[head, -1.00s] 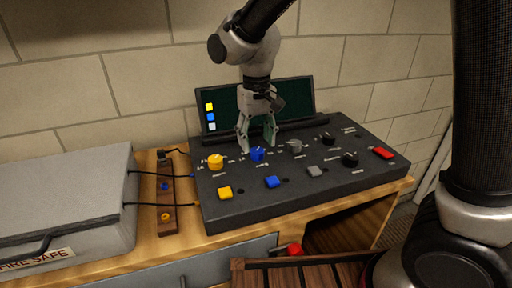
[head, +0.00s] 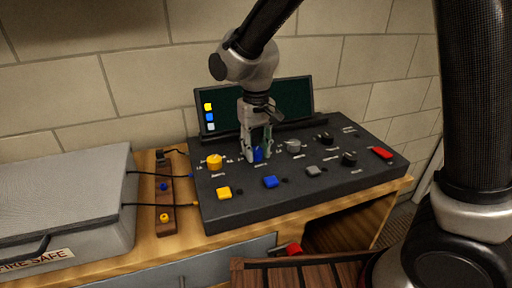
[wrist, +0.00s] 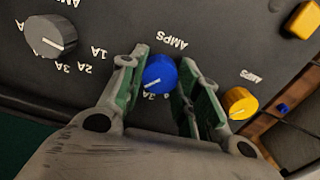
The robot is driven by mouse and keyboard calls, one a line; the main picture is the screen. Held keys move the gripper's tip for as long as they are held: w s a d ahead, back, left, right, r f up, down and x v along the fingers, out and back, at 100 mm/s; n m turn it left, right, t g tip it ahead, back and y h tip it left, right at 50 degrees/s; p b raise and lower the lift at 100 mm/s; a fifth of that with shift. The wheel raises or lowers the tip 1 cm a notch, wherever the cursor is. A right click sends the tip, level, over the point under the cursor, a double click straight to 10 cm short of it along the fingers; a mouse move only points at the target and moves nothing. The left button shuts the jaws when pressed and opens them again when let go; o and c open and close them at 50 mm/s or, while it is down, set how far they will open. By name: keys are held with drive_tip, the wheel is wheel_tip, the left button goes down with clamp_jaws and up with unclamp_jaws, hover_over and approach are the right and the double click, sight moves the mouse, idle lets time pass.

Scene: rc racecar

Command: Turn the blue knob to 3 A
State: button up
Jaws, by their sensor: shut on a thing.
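The blue knob (head: 258,155) stands on the dark sloping control panel (head: 225,214), between the yellow knob (head: 214,161) and the grey knob (head: 293,146). My gripper (head: 259,157) reaches down from above with a finger on each side of it, closed on the blue knob. In the wrist view the blue knob (wrist: 160,74) sits between the fingers, and its white pointer line points to the lower left. A label beside the pointer is partly hidden; it may read 3A.
A screen (head: 290,98) with coloured squares stands behind the panel. A grey safe (head: 65,200) and a wooden block with cables (head: 164,198) lie to the left.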

sight(256, 150)
drive_tip(key=shift+n, duration=0.3)
drive_tip(key=n, duration=0.3)
drive_tip(key=shift+n, duration=2)
drive_tip(key=o, duration=1)
drive_tip(key=shift+r, duration=0.1)
wheel_tip(256, 150, up, 12)
